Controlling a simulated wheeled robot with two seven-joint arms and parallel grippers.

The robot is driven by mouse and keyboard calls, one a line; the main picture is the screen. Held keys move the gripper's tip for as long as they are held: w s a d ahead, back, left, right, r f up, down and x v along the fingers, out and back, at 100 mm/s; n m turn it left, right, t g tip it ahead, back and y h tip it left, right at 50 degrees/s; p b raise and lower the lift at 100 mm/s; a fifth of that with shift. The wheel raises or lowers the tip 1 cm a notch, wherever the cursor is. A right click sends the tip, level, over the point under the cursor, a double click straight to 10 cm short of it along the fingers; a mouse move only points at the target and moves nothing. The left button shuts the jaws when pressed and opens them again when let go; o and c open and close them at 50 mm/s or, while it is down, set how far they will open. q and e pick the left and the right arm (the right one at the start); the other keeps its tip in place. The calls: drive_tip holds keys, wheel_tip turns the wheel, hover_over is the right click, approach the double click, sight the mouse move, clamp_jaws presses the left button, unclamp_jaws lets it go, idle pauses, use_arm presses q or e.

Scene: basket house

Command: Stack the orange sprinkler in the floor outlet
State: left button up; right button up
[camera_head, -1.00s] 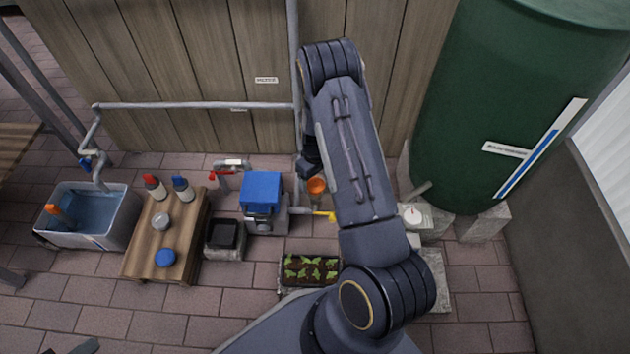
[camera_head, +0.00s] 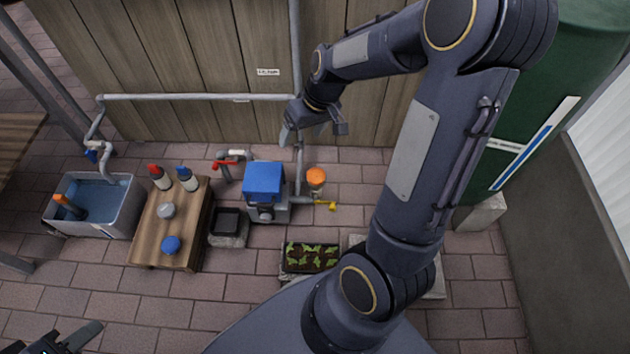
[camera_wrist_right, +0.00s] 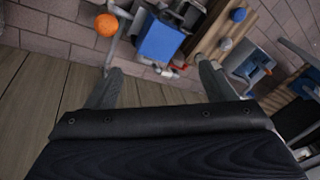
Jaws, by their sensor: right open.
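The orange sprinkler (camera_head: 316,177) has a round orange top and stands upright on the floor by the wall, just right of the blue-topped unit. It also shows at the top left of the right wrist view (camera_wrist_right: 106,25). The floor outlet beneath it is small and mostly covered, so I cannot tell how deep the sprinkler sits. My right gripper (camera_head: 308,128) is open and empty, raised above and behind the sprinkler, apart from it. Its two spread fingers show in the wrist view (camera_wrist_right: 160,78). My left gripper (camera_head: 68,343) is partly cut off at the bottom left, far from the sprinkler.
The blue-topped unit (camera_head: 263,183) has a pipe with a yellow handle (camera_head: 326,205). A seedling tray (camera_head: 311,257) lies in front. A wooden table (camera_head: 149,231) with bottles and a water basin (camera_head: 118,222) stand left. A green tank (camera_head: 540,118) is right.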

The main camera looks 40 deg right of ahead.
drive_tip(key=s+a+r+t, duration=0.1)
drive_tip(key=s+a+r, duration=0.2)
drive_tip(key=s, duration=0.3)
drive_tip(key=s+a+r+t, duration=0.1)
drive_tip(key=s+a+r, duration=0.2)
drive_tip(key=s, duration=0.3)
drive_tip(key=s+a+r+t+y, duration=0.1)
drive_tip(key=s+a+r, duration=0.3)
drive_tip(key=s, duration=0.2)
drive_tip(key=shift+a, duration=0.3)
drive_tip(key=shift+r, duration=0.1)
